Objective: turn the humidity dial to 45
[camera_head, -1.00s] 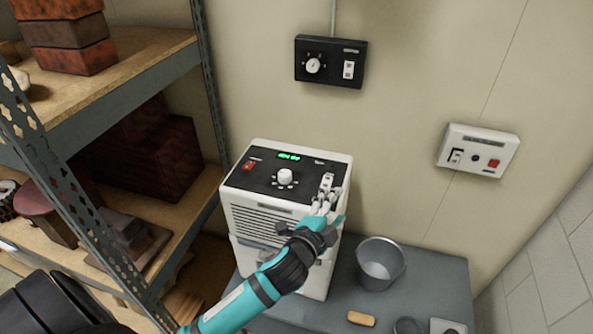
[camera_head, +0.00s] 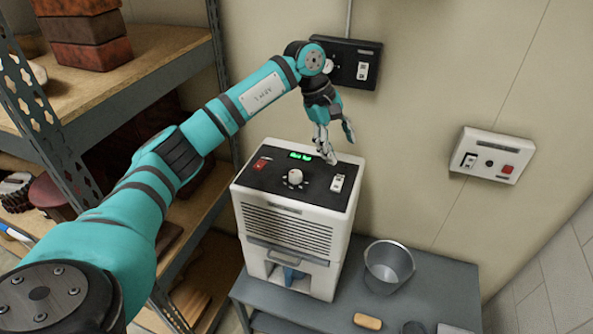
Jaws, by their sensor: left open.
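The white dehumidifier-like machine (camera_head: 290,232) stands on a grey table against the wall. Its black top panel carries a white round dial (camera_head: 295,176) with small marks around it, a lit green display (camera_head: 300,155) too small to read, a red switch (camera_head: 261,165) and a white switch (camera_head: 338,183). My left gripper (camera_head: 337,148) is open and points down above the back right part of the panel, behind and to the right of the dial. Its fingers look empty and apart from the dial. My right gripper is out of view.
A black wall box (camera_head: 362,62) is behind my left wrist, its own dial partly hidden. A white wall box (camera_head: 488,156) hangs at right. A metal bucket (camera_head: 388,266) and a tan block (camera_head: 367,321) are on the grey table (camera_head: 440,275). Shelving (camera_head: 150,55) stands at left.

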